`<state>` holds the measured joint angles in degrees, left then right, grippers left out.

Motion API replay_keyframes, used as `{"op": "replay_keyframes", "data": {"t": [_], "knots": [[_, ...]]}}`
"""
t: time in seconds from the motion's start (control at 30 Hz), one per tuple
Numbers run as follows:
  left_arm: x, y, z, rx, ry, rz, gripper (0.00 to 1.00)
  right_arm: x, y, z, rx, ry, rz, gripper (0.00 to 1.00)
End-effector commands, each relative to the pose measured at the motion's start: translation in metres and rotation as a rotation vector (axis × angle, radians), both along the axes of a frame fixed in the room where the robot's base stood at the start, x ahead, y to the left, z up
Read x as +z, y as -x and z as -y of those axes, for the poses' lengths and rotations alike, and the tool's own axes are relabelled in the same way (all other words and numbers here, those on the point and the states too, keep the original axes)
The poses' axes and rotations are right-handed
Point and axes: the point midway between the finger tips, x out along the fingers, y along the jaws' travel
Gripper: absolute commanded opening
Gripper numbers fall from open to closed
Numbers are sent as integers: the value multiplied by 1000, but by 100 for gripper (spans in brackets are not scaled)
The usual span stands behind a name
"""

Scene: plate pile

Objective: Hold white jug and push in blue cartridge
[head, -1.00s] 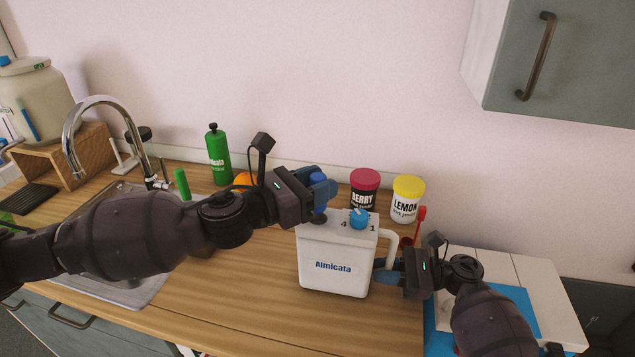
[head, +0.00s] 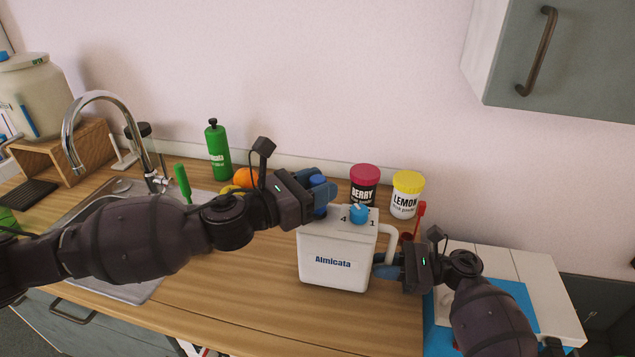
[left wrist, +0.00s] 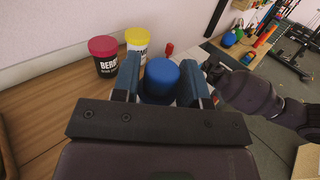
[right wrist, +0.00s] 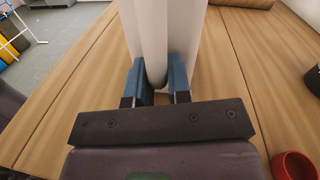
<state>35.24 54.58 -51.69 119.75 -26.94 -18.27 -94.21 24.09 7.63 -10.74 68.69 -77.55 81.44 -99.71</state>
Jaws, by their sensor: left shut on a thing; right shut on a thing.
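The white jug (head: 335,262), lettered "Almicata", stands upright on the wooden counter, its handle on the right side. My right gripper (head: 387,265) is shut on the jug's handle (right wrist: 155,40), which shows between its fingers in the right wrist view (right wrist: 157,85). The blue cartridge (head: 319,193) is at the left of the jug's top. My left gripper (head: 325,190) is shut on it; in the left wrist view (left wrist: 162,85) its round blue top sits between the fingers. The cartridge's lower end is hidden. A blue knob (head: 359,214) sits on the jug's top between "4" and "1".
Behind the jug stand a red-lidded BERRY tub (head: 364,183) and a yellow-lidded LEMON tub (head: 406,194). A red scoop (head: 419,220) is close to the right gripper. A green bottle (head: 217,150), an orange (head: 243,178) and the sink tap (head: 72,140) are left. Counter in front is clear.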

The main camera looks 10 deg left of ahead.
Motion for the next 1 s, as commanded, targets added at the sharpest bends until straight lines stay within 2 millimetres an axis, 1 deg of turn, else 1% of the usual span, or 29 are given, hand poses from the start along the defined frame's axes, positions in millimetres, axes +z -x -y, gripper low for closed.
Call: {"op": "replay_keyframes", "data": {"t": [0.1,0.83,0.87,1.0], "knots": [[-5,0,0,1,-1,-5,15,-2,0,1,-1,3,-1,0],[-20,0,0,1,0,-6,15,-2,1,1,0,2,-1,0],[-20,0,0,1,-1,-5,42,-2,1,0,0,2,-1,0],[-21,0,0,1,-1,-6,63,-2,1,0,1,1,-1,0]]}}
